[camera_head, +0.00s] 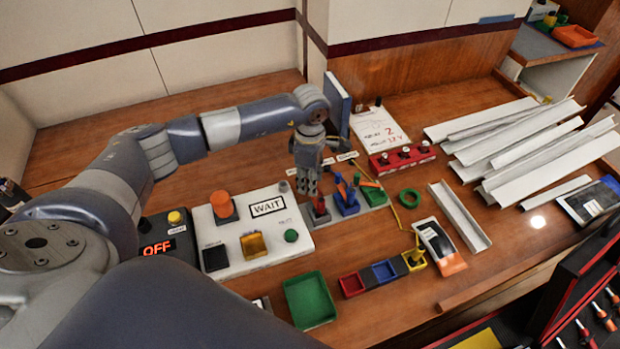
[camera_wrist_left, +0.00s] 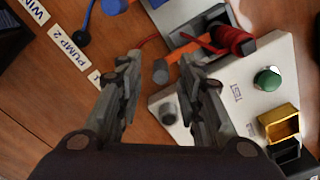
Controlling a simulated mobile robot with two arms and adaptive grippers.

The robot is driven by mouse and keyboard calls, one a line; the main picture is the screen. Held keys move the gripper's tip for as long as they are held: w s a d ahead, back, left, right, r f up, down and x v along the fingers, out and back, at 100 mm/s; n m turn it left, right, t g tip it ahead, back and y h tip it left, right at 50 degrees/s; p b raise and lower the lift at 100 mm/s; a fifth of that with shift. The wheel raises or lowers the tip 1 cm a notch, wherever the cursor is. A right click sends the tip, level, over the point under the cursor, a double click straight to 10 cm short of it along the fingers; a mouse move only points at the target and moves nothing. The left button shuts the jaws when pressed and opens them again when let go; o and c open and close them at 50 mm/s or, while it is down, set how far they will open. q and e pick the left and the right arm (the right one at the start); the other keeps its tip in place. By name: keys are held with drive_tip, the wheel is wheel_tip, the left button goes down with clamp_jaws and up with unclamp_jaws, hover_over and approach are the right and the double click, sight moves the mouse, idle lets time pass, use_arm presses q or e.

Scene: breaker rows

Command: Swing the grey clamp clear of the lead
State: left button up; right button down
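My left gripper (camera_head: 306,190) points down just left of the row of red, blue and green terminals. In the left wrist view its two fingers (camera_wrist_left: 160,80) are spread apart. Between them lies an orange bar (camera_wrist_left: 184,54) with a grey rounded end (camera_wrist_left: 160,72), perhaps the clamp; neither finger clearly touches it. A thin red lead (camera_wrist_left: 150,42) runs beside the bar towards a grey block (camera_wrist_left: 188,32) and a red terminal (camera_wrist_left: 232,40). Whether the bar lies over the lead, I cannot tell. In the head view the gripper covers this spot. My right gripper is not in view.
A white panel (camera_head: 275,255) with an orange knob (camera_head: 221,204) and a green button (camera_head: 291,236) lies close by. A green tray (camera_head: 310,300) and small coloured bins (camera_head: 384,270) stand in front. Long white channels (camera_head: 540,145) lie at right.

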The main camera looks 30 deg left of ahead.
use_arm(q)
drive_tip(key=shift+f, duration=0.45)
drive_tip(key=shift+c, duration=0.3)
clamp_jaws()
